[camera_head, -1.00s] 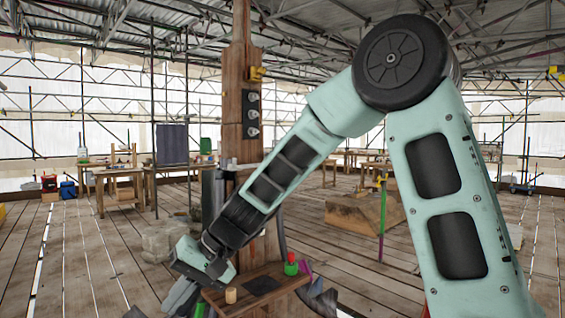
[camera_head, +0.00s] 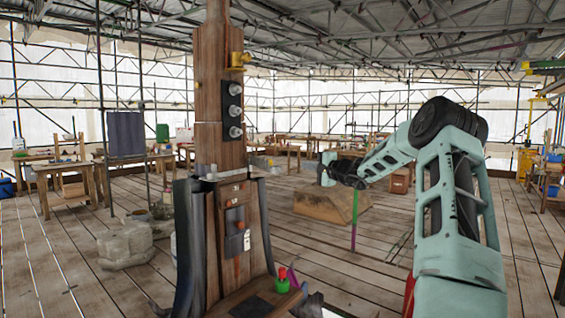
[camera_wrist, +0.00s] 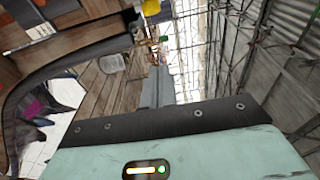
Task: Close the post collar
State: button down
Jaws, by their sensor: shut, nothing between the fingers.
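A tall wooden post (camera_head: 213,115) stands left of centre in the head view. A pale band (camera_head: 228,176) sits around it at mid-height, like a collar; I cannot tell whether it is open or shut. A yellow fitting (camera_head: 239,61) sticks out from the post higher up. My gripper (camera_head: 325,168) is to the right of the post, apart from it, at about the band's height in the picture. It is shut and empty; its fingertips are hardly distinguishable.
A dark plate with several round knobs (camera_head: 234,105) is on the post. Dark curved fins (camera_head: 187,235) flank its base. A red-topped green bottle (camera_head: 282,281) stands on the low wooden shelf (camera_head: 235,302). A wooden block (camera_head: 322,203) lies behind.

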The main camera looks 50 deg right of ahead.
aim_at(266, 163)
jog(key=w+a+p, duration=0.3)
jog(key=w+p, duration=0.5)
jog(key=w, duration=0.2)
jog(key=shift+w+a, duration=0.35)
jog(key=shift+w, duration=0.05)
jog(key=shift+a+f+b, duration=0.25)
jog(key=shift+f+b, duration=0.05)
jog(key=shift+b, duration=1.05)
jog(key=shift+a+r+h+b, duration=0.15)
jog(key=shift+h+b, duration=0.15)
jog(key=shift+b, duration=0.2)
